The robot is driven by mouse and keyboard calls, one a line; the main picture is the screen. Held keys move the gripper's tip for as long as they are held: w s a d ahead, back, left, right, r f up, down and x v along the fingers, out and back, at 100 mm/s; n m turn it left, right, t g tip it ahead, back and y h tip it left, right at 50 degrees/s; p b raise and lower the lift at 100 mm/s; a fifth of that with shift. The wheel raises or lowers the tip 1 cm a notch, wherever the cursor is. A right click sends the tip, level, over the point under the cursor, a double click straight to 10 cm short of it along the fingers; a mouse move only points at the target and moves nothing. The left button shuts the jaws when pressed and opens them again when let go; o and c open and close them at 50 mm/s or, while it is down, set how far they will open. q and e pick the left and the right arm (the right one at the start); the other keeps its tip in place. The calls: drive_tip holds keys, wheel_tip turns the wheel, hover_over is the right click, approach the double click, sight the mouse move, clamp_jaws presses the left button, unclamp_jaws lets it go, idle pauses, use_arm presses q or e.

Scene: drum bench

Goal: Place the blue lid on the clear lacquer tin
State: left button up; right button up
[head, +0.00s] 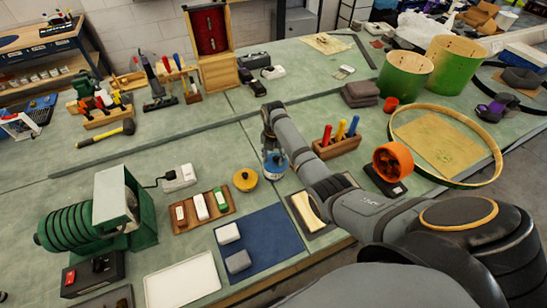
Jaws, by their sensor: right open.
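The blue lid (274,160) appears on top of a small pale tin (274,175), which stands at the back right of the blue mat. At this size I cannot tell whether the lid sits flat and fully down. My right gripper (270,150) points down just above the lid, with its jaws open. The gap between the fingers and the lid is too small to judge. My left gripper is not in view.
A wooden block with coloured handles (338,147) is to the right. A blue mat (262,232) lies in front, and a wooden tray (203,210) lies left of it.

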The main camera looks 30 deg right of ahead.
sight(274, 157)
drive_tip(key=shift+r, duration=0.15)
drive_tip(key=shift+d+r, duration=0.15)
drive_tip(key=shift+r, duration=0.2)
use_arm(q)
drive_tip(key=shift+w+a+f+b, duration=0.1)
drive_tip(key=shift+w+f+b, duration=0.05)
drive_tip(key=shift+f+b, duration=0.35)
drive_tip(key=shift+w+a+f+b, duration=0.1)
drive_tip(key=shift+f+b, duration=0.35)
drive_tip(key=shift+b, duration=0.05)
use_arm(e)
wheel_tip(274, 157, up, 11)
drive_tip(key=shift+r, duration=0.2)
